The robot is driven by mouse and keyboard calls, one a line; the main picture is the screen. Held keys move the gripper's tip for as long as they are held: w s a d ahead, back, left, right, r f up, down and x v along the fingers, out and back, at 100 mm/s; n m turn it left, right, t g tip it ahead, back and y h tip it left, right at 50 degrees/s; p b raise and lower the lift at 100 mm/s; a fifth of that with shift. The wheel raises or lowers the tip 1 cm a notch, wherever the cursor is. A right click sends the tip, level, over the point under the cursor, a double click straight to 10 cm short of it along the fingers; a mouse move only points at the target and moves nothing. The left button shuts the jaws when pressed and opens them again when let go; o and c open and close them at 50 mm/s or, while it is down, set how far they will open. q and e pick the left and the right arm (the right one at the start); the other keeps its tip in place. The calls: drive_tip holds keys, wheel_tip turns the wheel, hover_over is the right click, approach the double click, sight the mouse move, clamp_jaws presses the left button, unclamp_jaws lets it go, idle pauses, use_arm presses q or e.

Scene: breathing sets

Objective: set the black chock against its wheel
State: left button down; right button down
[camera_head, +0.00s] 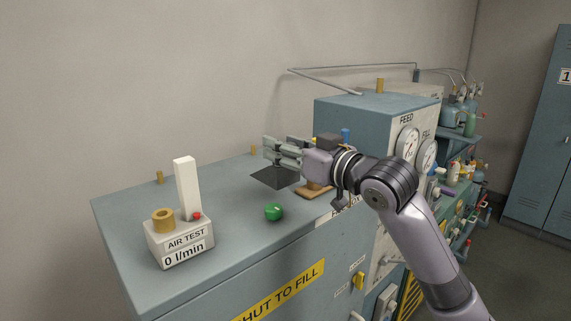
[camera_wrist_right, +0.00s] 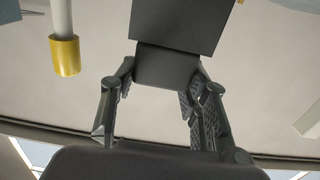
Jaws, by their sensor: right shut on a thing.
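My right gripper (camera_head: 282,152) reaches in from the right over the grey-blue bench top. It is shut on the black chock (camera_head: 275,177), a dark, flat-faced piece that shows below the fingers. In the right wrist view the chock (camera_wrist_right: 167,67) sits between the two fingers of the right gripper (camera_wrist_right: 160,100). I cannot tell whether the chock touches the bench top. I cannot make out its wheel in either view. My left gripper is not in view.
The bench top (camera_head: 130,215) carries a green round object (camera_head: 273,212), an AIR TEST box (camera_head: 180,243) with a white column, and a brown piece (camera_head: 316,191) under my right arm. A FEED/FILL cabinet (camera_head: 355,125) stands behind.

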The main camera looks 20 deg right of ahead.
drive_tip(key=shift+f, duration=0.35)
wheel_tip(320, 180, down, 2)
drive_tip(key=shift+f, duration=0.25)
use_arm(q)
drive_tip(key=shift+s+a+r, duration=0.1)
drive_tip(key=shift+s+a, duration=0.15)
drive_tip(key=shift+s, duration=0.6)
use_arm(e)
drive_tip(key=shift+f, duration=0.35)
drive_tip(key=shift+f, duration=0.1)
drive_tip(key=c, duration=1.3)
unclamp_jaws()
drive_tip(key=shift+f, duration=0.1)
drive_tip(key=shift+c, duration=0.2)
drive_tip(key=o, duration=0.4)
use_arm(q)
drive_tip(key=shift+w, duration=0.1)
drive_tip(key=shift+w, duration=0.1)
